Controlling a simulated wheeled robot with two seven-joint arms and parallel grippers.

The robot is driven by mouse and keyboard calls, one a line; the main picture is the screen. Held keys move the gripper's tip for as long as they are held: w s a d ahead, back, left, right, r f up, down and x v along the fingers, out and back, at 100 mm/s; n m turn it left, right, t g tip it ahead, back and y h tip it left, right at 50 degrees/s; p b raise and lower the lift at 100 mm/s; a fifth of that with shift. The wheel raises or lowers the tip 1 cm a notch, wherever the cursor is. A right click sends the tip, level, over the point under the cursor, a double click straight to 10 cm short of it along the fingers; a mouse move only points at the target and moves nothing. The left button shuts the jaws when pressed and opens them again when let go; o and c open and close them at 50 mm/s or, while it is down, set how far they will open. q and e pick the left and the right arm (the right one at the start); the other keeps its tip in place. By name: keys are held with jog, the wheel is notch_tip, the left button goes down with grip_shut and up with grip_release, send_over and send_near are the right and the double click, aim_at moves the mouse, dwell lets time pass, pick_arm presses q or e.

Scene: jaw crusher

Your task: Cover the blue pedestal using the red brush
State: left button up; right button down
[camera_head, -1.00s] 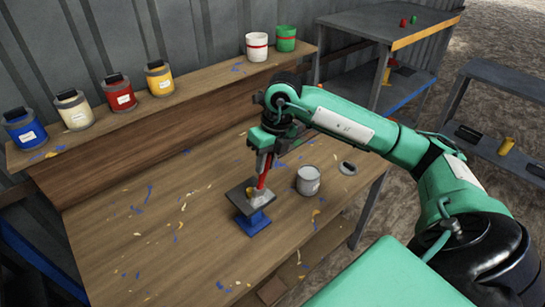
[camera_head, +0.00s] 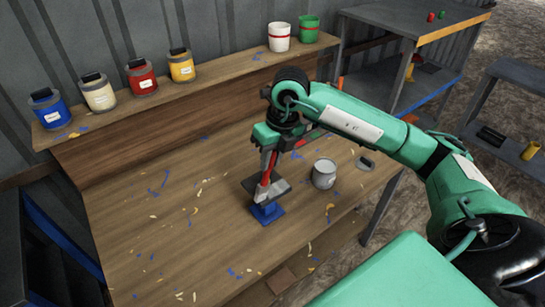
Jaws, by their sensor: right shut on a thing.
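My left gripper is not in view.
A grey can (camera_head: 324,173) stands right of the pedestal, with a dark lid (camera_head: 365,163) beside it. Blue, white, red and yellow paint cans line the back shelf (camera_head: 215,72), with white and green buckets. The bench's left part is clear except for paint flecks.

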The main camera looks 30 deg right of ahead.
jog(key=shift+r+p, duration=1.45)
jog(key=shift+r, duration=1.1)
jog(key=w+b, duration=0.1)
jog(key=w, duration=0.7)
jog(key=shift+w+a+f, duration=0.2)
jog(key=shift+a+f, duration=0.15)
jog(key=shift+f, duration=0.05)
jog(key=shift+f+b, duration=0.1)
jog(key=shift+b, duration=0.25)
